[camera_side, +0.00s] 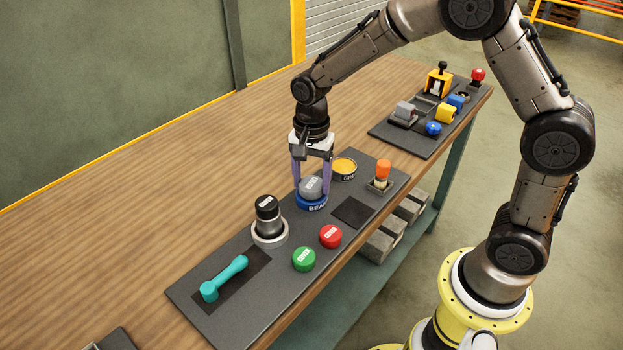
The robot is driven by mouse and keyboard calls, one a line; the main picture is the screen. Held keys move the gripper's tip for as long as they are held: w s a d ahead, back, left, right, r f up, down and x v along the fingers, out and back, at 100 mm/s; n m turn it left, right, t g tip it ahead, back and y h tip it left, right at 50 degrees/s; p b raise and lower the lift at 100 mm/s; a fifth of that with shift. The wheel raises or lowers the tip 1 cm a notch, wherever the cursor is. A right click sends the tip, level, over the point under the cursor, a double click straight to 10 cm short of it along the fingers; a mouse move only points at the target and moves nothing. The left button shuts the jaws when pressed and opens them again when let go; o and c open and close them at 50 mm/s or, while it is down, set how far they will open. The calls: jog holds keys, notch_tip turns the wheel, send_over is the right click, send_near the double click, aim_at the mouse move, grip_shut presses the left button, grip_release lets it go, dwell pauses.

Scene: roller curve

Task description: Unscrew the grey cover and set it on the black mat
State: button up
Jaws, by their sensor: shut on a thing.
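The grey cover (311,188) sits on top of the blue round housing (312,204), which has lettering on its front. My gripper (312,185) points straight down over it, with one purple finger on each side of the grey cover. It is shut on the cover. Whether the cover's thread is loose cannot be told. The small black mat (352,213) is a bare dark square on the grey board, to the right of and nearer than the housing. Nothing lies on it.
An open yellow-topped tin (344,169) and an orange-topped post (383,172) stand close right. A second board (391,135) holds several parts.

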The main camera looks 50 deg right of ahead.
jog(key=n, duration=0.6)
jog(key=shift+f, duration=0.1)
jog(key=shift+n, duration=0.3)
jog(key=shift+n, duration=0.3)
jog(key=n, duration=0.3)
jog(key=shift+n, duration=0.3)
jog(key=n, duration=0.3)
jog(key=shift+s+f, duration=0.1)
